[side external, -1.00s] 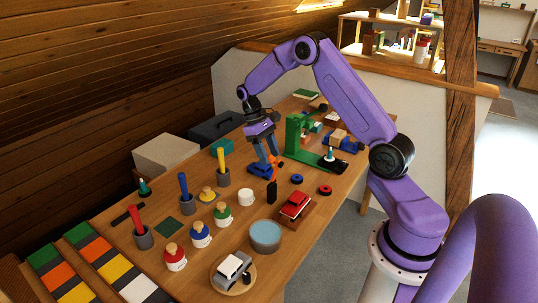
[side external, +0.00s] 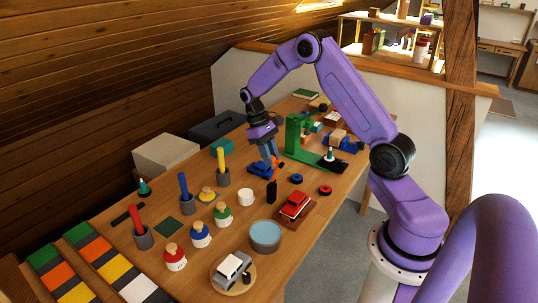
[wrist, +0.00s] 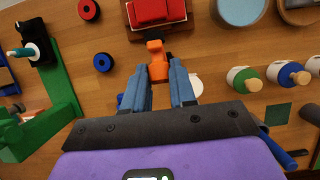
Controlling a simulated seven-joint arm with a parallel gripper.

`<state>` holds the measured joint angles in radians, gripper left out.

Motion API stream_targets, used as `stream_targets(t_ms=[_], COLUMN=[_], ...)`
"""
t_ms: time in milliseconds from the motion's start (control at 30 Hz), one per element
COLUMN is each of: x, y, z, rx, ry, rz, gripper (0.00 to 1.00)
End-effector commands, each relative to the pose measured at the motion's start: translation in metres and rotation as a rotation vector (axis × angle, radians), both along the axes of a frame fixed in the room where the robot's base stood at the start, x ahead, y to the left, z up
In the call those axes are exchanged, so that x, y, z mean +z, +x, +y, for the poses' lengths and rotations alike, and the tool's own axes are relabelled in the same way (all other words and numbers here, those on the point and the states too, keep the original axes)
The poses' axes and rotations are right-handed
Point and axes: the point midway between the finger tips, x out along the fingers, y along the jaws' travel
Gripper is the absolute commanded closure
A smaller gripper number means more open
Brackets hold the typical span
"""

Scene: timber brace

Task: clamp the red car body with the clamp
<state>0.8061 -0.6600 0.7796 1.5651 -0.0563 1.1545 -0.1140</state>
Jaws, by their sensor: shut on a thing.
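The red car body (side external: 295,205) sits on a brown board toward the front right of the bench in the side view. In the wrist view the red car body (wrist: 155,12) is at the top, partly cut off. My gripper (wrist: 157,78) is shut on the orange clamp (wrist: 156,60), whose head points toward the red car body. In the side view my gripper (side external: 273,161) is over the middle of the bench, with the small orange clamp (side external: 279,163) at its fingertips. The clamp appears apart from the car body.
A green stand (side external: 292,135) is behind to the right. Blue wheels (side external: 296,179), a round blue-topped tub (side external: 265,234) and several peg figures surround the area.

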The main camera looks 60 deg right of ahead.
Motion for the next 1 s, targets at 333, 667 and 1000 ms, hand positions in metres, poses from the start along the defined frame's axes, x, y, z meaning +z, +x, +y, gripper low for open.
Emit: stream_targets(t_ms=[333, 667, 1000], x=[0.002, -0.004, -0.018], y=[-0.02, -0.046, -0.073], z=[0.0, 0.0, 0.0], rx=[-0.001, -0.001, -0.002], ry=[0.001, 0.0, 0.002], rz=[-0.171, -0.397, -0.376], gripper=[1.0, 1.0, 1.0])
